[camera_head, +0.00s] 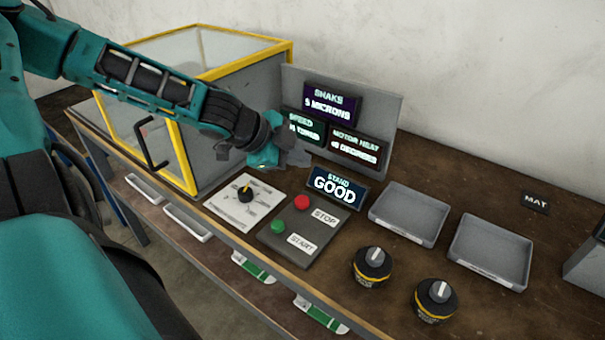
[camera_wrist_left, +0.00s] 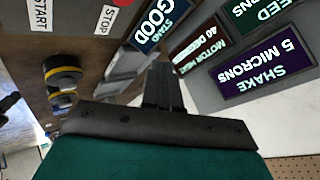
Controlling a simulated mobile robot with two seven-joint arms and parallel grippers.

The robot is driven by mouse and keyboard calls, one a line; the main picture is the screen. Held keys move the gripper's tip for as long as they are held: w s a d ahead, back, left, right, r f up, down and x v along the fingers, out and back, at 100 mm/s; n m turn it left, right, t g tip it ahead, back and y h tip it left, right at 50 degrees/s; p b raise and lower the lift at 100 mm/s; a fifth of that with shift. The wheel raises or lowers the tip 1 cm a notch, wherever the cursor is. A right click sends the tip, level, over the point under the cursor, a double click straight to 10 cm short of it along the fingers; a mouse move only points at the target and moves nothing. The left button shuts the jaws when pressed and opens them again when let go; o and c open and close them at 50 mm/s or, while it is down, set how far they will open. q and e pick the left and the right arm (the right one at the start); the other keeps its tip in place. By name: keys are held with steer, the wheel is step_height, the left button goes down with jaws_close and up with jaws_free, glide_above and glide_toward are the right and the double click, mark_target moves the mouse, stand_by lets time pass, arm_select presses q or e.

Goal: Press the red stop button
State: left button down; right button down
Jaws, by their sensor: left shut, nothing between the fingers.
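The red stop button (camera_head: 302,202) sits on a grey control panel (camera_head: 292,247), beside a white STOP label (camera_head: 325,217). A green start button (camera_head: 278,227) is on the same panel, by a START label. My left gripper (camera_head: 297,157) is shut and empty, above and behind the panel, in front of the display board and apart from the red button. In the left wrist view the shut fingers (camera_wrist_left: 162,88) point toward the displays, and the STOP label (camera_wrist_left: 105,19) is at the upper left with part of the red button (camera_wrist_left: 124,2) at the top edge. My right gripper is not in view.
A display board (camera_head: 385,90) stands behind the panel. A STAND GOOD sign (camera_head: 336,187) is just behind the red button. A yellow-framed enclosure (camera_head: 185,150) stands left, a dial plate (camera_head: 228,212) beside the panel. Two grey trays (camera_head: 437,236) and two black knobs (camera_head: 374,262) lie right.

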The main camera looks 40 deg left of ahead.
arm_select(q)
steer(key=b, duration=0.4)
glide_above(298, 202)
step_height(298, 202, down, 7)
steer(key=shift+r, duration=0.2)
steer(key=shift+f+b, duration=0.65)
steer(key=shift+f, duration=0.05)
stand_by(1.1)
steer(key=shift+f+b, duration=0.95)
stand_by(0.5)
steer(key=shift+r, duration=0.1)
steer(key=shift+r+p, duration=0.85)
steer(key=shift+p, duration=0.15)
steer(key=shift+r, duration=0.15)
